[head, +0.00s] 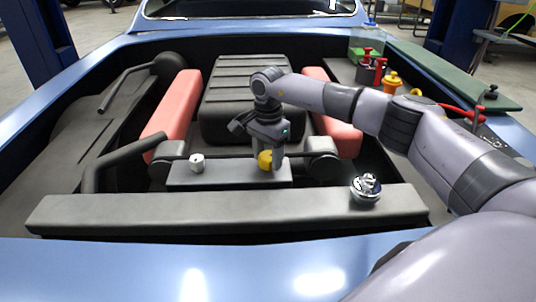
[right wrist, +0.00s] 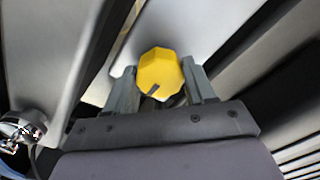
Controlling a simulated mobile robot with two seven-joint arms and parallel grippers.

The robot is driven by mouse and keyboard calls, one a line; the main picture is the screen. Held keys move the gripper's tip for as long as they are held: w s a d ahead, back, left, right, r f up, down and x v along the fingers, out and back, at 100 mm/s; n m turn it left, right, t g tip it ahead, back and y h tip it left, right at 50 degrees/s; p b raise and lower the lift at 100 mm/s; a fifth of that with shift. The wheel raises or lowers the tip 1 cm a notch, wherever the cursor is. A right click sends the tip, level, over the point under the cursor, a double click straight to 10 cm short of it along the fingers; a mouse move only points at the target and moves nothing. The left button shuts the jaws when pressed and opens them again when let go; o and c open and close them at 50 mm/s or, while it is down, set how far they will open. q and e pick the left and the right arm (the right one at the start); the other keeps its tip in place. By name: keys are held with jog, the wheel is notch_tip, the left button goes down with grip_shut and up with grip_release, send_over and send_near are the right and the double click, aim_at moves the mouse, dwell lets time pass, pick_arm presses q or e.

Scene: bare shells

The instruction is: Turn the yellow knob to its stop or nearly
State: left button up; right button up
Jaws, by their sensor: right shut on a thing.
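The yellow knob (head: 265,160) sits on the right part of a grey panel (head: 228,177) in the engine bay. My right gripper (head: 268,163) reaches down over it from the right and is shut on it. In the right wrist view the knob (right wrist: 160,72) is a faceted yellow cap between the two fingers of my right gripper (right wrist: 162,85). A dark pointer mark shows on its near edge. A white knob (head: 197,163) stands on the left part of the same panel. My left gripper is not in view.
A chrome cap (head: 366,188) stands on the front crossbar (head: 180,212), right of the panel. Red covers (head: 173,108) flank a black ribbed engine cover (head: 247,100). Red and orange containers (head: 391,84) stand on the right side, near a green mat (head: 440,72).

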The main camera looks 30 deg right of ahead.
aim_at(268, 155)
jog(key=o, duration=1)
jog(key=shift+o, duration=0.2)
jog(key=shift+r, duration=3.65)
jog(key=shift+f, duration=0.1)
